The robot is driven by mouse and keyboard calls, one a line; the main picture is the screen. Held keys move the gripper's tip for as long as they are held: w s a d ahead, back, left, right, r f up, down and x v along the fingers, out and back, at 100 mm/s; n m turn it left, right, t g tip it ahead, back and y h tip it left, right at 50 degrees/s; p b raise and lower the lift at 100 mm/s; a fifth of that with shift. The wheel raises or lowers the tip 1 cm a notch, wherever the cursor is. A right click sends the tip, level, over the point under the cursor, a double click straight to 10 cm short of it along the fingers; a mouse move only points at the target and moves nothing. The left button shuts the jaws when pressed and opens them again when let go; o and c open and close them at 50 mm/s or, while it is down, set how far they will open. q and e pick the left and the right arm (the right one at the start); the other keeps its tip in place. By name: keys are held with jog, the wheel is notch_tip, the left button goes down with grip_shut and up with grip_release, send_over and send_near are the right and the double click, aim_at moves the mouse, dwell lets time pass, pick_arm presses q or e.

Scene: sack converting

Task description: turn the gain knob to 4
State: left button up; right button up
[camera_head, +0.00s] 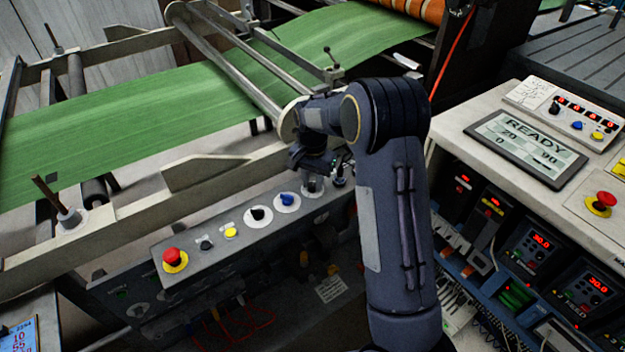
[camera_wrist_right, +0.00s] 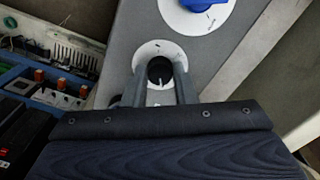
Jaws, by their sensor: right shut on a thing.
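The gain knob, as I take it, is a dark round knob on a white dial (camera_head: 312,187) at the right end of the grey control panel. It shows closer in the right wrist view (camera_wrist_right: 160,70), with a pale pointer mark directed toward the bottom of that view. My right gripper (camera_head: 318,168) reaches down over it. In the wrist view the fingers (camera_wrist_right: 160,84) are shut on the knob from both sides. The dial's lettering is too small to read, and the fingers hide part of the dial. My left gripper is not in view.
A blue knob (camera_head: 287,199) sits beside it on the panel, then a black knob (camera_head: 258,214), a yellow button (camera_head: 231,232) and a red emergency stop (camera_head: 173,257). Behind is the green web (camera_head: 130,125). A console with a READY screen (camera_head: 527,143) stands right.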

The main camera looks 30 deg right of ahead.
aim_at(313, 184)
jog(key=o, duration=1)
notch_tip(313, 184, up, 8)
jog(key=shift+f, duration=0.1)
dwell(0.4)
jog(key=s+a+r+n+t+y+p, duration=0.1)
jog(key=s+a+r+n+t+y, duration=0.1)
jog(key=s+r, duration=0.6)
jog(key=s+a+n+t+y+p, duration=0.1)
jog(key=s+a+n, duration=0.2)
jog(key=s, duration=0.8)
jog(key=s+a+n+t, duration=0.2)
jog(key=s+a+n, duration=0.2)
jog(key=s, duration=0.7)
jog(key=a, duration=0.2)
jog(key=shift+a+n+t+y+p, duration=0.3)
jog(key=shift+a+y+p, duration=0.1)
